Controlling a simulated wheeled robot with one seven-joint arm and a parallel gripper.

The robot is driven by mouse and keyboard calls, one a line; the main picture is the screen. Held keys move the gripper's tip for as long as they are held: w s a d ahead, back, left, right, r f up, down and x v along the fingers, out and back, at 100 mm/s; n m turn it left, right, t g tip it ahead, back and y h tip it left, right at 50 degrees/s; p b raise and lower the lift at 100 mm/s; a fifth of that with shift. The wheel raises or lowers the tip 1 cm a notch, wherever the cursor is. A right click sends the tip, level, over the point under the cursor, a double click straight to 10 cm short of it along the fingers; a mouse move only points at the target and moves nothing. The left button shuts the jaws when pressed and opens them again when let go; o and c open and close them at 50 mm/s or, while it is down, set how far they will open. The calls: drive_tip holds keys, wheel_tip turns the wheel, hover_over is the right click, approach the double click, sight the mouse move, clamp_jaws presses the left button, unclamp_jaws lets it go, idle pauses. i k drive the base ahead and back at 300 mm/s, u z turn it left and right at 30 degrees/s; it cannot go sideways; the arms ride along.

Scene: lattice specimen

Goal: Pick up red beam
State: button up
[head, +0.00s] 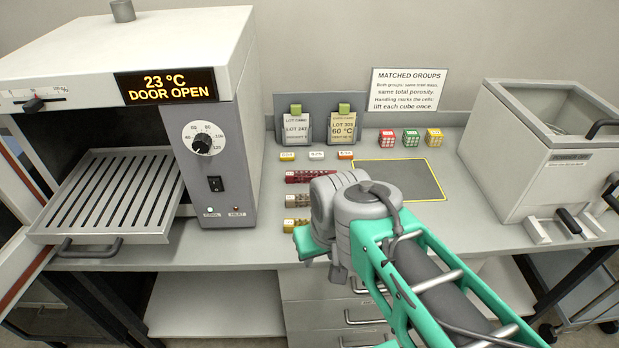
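The red beam (305,177) lies flat on the grey bench, a dark red lattice bar running left to right. It is the farthest of a short stack of rows of beams, and its right end meets or passes behind my wrist. My arm reaches in from the lower right. The teal and grey end of my arm, with my gripper (314,246), is over the bench's front edge, nearer to me than the red beam. The fingers are not clearly visible, so I cannot tell whether they are open or what is between them.
Two brownish beams with yellow ends (298,201) (296,226) lie nearer than the red one. An oven with an open door and pulled-out rack (112,195) stands left. A dark yellow-edged mat (425,180), three lattice cubes (410,138) and a grey open-topped box (520,180) are right.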

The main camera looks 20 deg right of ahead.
sight(291, 178)
drive_tip(key=u, duration=0.05)
drive_tip(key=k, duration=1)
drive_tip(key=z, duration=1.05)
drive_tip(key=i, duration=1.25)
drive_tip(key=u, duration=0.85)
